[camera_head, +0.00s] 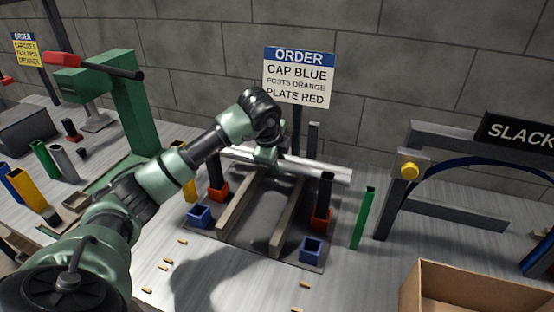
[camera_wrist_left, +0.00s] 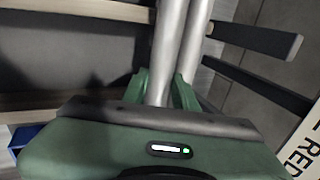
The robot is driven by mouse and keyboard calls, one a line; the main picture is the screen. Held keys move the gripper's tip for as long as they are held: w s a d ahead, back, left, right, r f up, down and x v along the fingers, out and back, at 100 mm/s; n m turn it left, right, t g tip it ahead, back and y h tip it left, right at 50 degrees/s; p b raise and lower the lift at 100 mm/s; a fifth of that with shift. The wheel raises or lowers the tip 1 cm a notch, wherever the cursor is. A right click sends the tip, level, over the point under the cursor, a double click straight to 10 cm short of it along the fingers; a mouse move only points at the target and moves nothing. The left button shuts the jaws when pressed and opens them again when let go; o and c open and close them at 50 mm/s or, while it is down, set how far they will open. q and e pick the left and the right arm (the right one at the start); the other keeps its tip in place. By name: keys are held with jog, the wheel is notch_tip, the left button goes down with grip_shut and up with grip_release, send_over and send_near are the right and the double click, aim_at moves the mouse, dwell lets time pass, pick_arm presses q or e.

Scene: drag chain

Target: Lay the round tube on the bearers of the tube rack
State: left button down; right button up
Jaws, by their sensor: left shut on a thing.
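My left gripper (camera_head: 268,158) reaches in over the back of the tube rack. In the left wrist view its green fingers (camera_wrist_left: 162,95) are shut on a silver round tube (camera_wrist_left: 168,50). A second silver tube (camera_wrist_left: 197,35) runs close beside it, so I cannot tell how far apart they are. In the head view the tubes (camera_head: 325,172) lie crosswise at the back of the rack, partly behind the gripper. The rack has a dark base (camera_head: 262,222) and two pale bearers (camera_head: 237,206) (camera_head: 286,215) running front to back. Whether the held tube touches the bearers is unclear.
Blue square pieces (camera_head: 200,215) (camera_head: 312,250) sit in front. A green tube (camera_head: 362,217) stands upright at right, near an open cardboard box (camera_head: 470,290). An order sign (camera_head: 298,76) stands behind.

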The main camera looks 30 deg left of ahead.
pick_arm(q)
jog(key=shift+f, duration=0.45)
jog(key=c, duration=1)
grip_release()
jog(key=b+v, duration=0.1)
jog(key=v, duration=0.6)
jog(key=shift+s+r, duration=0.2)
jog(key=shift+r, duration=0.15)
